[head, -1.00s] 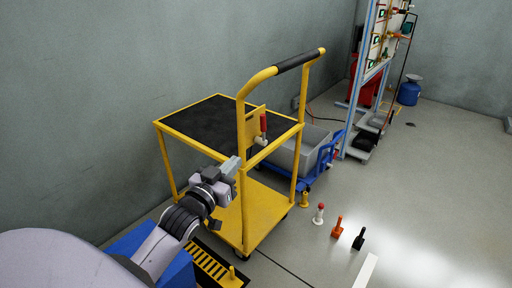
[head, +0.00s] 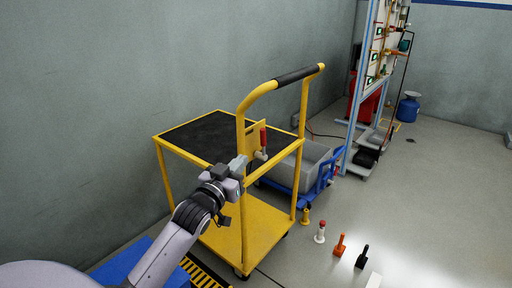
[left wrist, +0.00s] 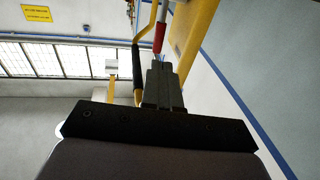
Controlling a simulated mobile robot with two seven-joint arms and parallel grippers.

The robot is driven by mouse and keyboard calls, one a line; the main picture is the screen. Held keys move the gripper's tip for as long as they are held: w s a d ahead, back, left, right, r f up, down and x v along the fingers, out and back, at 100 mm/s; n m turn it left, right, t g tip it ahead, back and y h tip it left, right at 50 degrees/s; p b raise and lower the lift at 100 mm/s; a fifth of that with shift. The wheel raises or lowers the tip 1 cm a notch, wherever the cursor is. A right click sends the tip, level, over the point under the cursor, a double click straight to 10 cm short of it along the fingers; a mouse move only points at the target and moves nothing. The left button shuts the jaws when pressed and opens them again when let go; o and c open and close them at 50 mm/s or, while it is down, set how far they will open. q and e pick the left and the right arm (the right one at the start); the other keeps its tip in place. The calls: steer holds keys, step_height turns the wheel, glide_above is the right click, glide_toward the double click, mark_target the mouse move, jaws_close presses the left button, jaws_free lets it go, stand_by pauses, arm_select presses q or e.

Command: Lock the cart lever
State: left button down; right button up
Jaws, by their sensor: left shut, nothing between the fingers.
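The yellow cart (head: 250,215) has a black top and a tall push handle with a black grip (head: 300,74). Its lever (head: 263,138), with a red grip standing upright, is mounted on a yellow plate below the handle. My left gripper (head: 240,163) is shut and empty. In the head view its tips appear just left of and below the lever; I cannot tell whether they touch it. In the left wrist view, the closed fingers (left wrist: 160,75) point toward the red lever grip (left wrist: 159,38), which shows just beyond the tips. My right gripper is not in view.
Behind the cart is a blue trolley with a grey bin (head: 305,165). Several small coloured handles, such as an orange one (head: 340,245), stand on the floor to the right. The right floor is mostly clear.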

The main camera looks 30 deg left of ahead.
mark_target(261, 139)
arm_select(q)
steer(key=w, duration=0.2)
steer(key=w+b, duration=0.1)
steer(key=w, duration=0.4)
steer(key=shift+w+a+r+b, duration=0.2)
steer(key=shift+a+r+b, duration=0.1)
steer(key=shift+a+b, duration=0.1)
steer(key=shift+w+a+r, duration=0.1)
steer(key=shift+w+a, duration=0.05)
steer(key=shift+w, duration=0.85)
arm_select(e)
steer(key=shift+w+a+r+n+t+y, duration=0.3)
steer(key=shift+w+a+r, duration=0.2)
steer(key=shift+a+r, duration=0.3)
arm_select(q)
steer(key=shift+r, duration=0.1)
